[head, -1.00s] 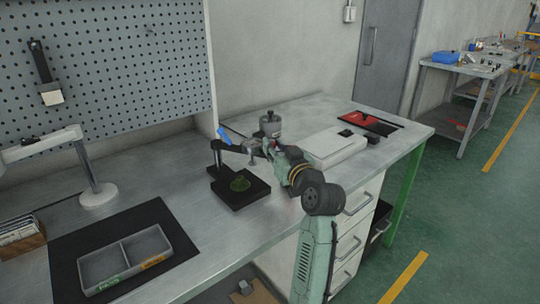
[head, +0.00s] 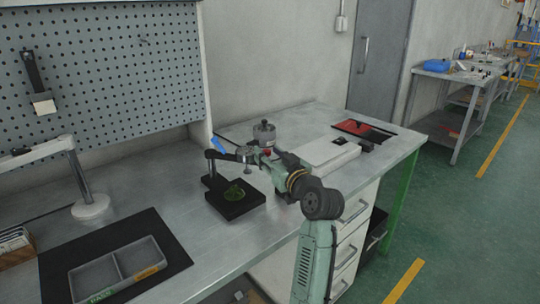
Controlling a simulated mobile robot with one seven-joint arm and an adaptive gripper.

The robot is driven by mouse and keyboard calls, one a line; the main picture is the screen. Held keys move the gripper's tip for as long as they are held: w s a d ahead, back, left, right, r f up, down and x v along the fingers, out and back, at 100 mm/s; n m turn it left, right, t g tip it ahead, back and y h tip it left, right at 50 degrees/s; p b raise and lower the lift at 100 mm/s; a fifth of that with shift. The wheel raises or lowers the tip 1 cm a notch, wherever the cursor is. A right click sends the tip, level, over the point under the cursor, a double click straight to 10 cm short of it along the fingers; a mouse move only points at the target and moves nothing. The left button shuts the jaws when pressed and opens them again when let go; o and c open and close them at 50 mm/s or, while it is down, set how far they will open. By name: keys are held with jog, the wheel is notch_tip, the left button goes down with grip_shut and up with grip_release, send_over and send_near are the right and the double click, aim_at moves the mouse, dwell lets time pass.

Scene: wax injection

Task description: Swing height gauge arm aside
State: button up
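The height gauge has a black base (head: 238,207), an upright post at its left and a dark arm (head: 228,156) reaching right from the post over the base. A small measuring head (head: 247,168) hangs at the arm's right end.
A white box (head: 330,152) and a red-and-black tray (head: 364,132) are to the right. A divided grey tray (head: 120,272) on a black mat and a white lamp (head: 85,190) are at the left. The bench between is clear.

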jog(key=v, duration=1.2)
jog(key=shift+s+a+r+n, duration=0.15)
jog(key=shift+a+n, duration=0.25)
jog(key=shift+n, duration=0.4)
jog(key=c, duration=0.3)
jog(key=s+a+n, duration=0.1)
jog(key=a+n, duration=0.1)
jog(key=n, duration=0.2)
jog(key=s+a+r+n+h, duration=0.1)
jog(key=n, duration=0.3)
jog(key=s+a+r+n+h+b, duration=0.1)
jog(key=a+n, duration=0.1)
jog(key=n, duration=0.2)
jog(key=shift+s+a, duration=0.3)
grip_shut()
jog(key=w+f+n+p, duration=0.1)
jog(key=w+p, duration=0.3)
jog(key=w, duration=0.8)
jog(key=shift+w+a+f+n+h, duration=0.25)
jog(key=shift+w+a+n+h, duration=0.05)
jog(key=shift+a+h, duration=0.1)
